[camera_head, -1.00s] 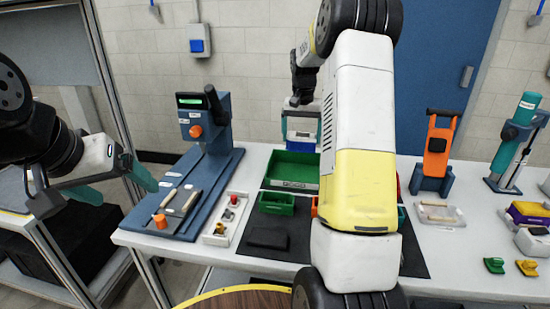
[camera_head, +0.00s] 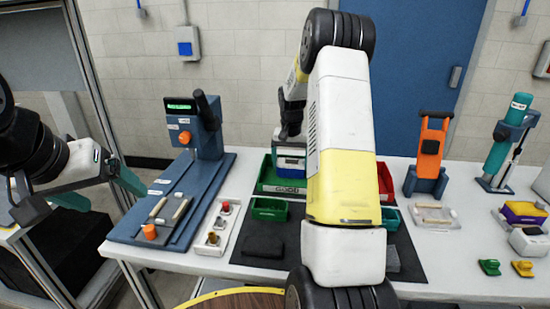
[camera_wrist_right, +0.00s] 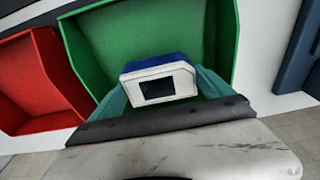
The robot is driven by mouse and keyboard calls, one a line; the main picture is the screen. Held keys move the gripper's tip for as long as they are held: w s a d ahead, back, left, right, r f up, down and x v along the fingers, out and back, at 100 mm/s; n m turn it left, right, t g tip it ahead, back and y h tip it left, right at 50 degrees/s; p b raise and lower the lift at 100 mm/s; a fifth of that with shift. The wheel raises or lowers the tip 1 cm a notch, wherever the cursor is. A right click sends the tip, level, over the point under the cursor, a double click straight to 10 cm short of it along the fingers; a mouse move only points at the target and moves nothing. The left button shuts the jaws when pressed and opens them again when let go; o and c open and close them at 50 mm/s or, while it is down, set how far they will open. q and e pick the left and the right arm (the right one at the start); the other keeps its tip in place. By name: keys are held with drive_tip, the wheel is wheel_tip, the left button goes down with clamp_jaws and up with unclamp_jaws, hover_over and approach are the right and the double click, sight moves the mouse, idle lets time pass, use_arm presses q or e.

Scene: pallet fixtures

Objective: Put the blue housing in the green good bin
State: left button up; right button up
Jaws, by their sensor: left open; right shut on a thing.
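The blue housing (camera_head: 290,163), with a pale face and a dark window, is in my right gripper (camera_head: 289,145) at the green good bin (camera_head: 280,189). In the right wrist view the housing (camera_wrist_right: 158,82) sits between the teal fingers of my right gripper (camera_wrist_right: 165,95), with the green bin (camera_wrist_right: 215,45) around and behind it. I cannot tell whether it touches the bin floor. My left gripper (camera_head: 122,190) is open and empty at the left, away from the table objects.
A red bin (camera_head: 385,182) stands right of the green one, partly behind my right arm; it also shows in the wrist view (camera_wrist_right: 35,85). A blue test press (camera_head: 200,160) stands left. A small green tray (camera_head: 268,208) and dark mat (camera_head: 240,258) lie in front.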

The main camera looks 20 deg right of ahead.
drive_tip(key=shift+f, duration=0.1)
drive_tip(key=o, duration=1.2)
wheel_tip(320, 180, up, 12)
drive_tip(key=s, duration=0.1)
drive_tip(key=s+a+r+n+t, duration=0.1)
drive_tip(key=s+a+r, duration=0.5)
drive_tip(key=s+r, duration=0.1)
drive_tip(key=s+a+r+n+t+y, duration=0.1)
drive_tip(key=s+a, duration=0.4)
drive_tip(key=s, duration=0.7)
drive_tip(key=s+a+r+n+t+y, duration=0.1)
drive_tip(key=s+a+n+t, duration=0.2)
drive_tip(key=s, duration=0.9)
drive_tip(key=a, duration=0.3)
drive_tip(key=shift+s+n+y, duration=0.25)
drive_tip(key=shift+n+y, duration=0.15)
